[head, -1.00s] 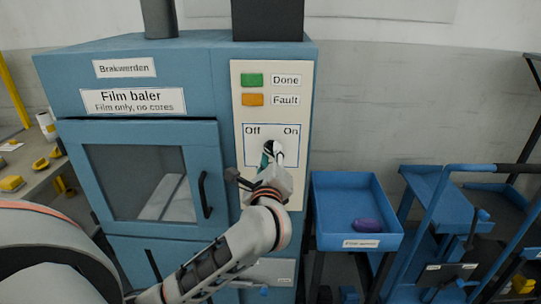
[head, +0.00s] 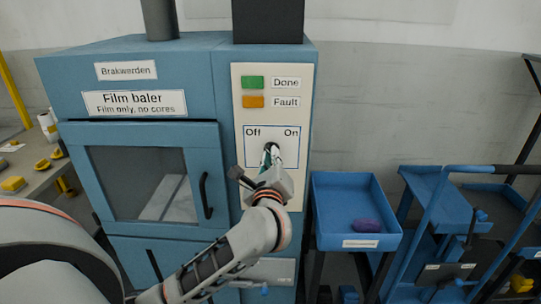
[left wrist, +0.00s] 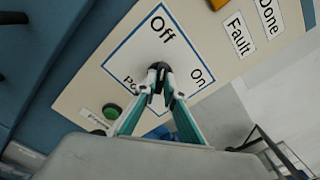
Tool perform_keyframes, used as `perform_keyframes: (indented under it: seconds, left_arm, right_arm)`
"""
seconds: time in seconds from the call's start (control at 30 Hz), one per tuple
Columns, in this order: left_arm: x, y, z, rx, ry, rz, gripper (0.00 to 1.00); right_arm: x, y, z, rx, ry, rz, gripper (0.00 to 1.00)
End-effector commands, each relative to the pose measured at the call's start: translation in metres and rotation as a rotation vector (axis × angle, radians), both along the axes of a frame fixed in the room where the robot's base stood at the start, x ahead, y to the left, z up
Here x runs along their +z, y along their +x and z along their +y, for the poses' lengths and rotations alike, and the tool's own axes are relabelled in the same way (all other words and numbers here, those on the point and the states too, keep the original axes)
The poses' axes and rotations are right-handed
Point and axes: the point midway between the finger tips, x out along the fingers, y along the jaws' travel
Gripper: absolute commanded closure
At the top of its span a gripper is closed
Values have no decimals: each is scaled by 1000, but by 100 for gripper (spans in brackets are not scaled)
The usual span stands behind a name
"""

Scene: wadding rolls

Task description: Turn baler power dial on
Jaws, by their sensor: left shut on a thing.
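The film baler's cream control panel (head: 243,203) carries a framed dial plate (head: 251,152) marked Off at left and On at right. My left gripper (head: 271,150) is shut on the small dark power dial in the plate's middle. In the left wrist view the teal-and-white fingers (left wrist: 159,79) pinch the dial (left wrist: 158,86) from both sides, between the Off and On labels. The fingers cover most of the dial, so I cannot tell where it points. My right gripper is not in view.
A green Done lamp (head: 253,82) and an orange Fault lamp (head: 253,101) sit above the dial plate. A green button (left wrist: 111,111) is near it in the wrist view. The baler door handle (head: 205,195) is left of my wrist. A blue tray (head: 340,224) holds a purple item (head: 366,225).

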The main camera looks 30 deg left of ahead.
Motion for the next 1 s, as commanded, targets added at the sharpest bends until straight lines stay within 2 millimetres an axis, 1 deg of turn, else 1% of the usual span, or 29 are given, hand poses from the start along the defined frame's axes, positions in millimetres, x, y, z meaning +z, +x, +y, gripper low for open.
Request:
perform_keyframes:
  seconds: [0.03,0.27,0.6,0.77,0.87,1.0]
  left_arm:
    - [2,0,0,0,29,19,100]
    - [3,0,0,0,206,128,100]
    - [3,0,0,0,481,300,100]
    - [3,0,0,-1,611,379,100]
    - [2,0,0,-1,692,429,100]
    - [1,0,0,-1,806,498,100]
  right_arm:
    - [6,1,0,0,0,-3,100]
    - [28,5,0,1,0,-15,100]
    - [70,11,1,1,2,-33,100]
    - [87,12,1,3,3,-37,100]
    - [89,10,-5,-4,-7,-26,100]
    - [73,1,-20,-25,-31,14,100]
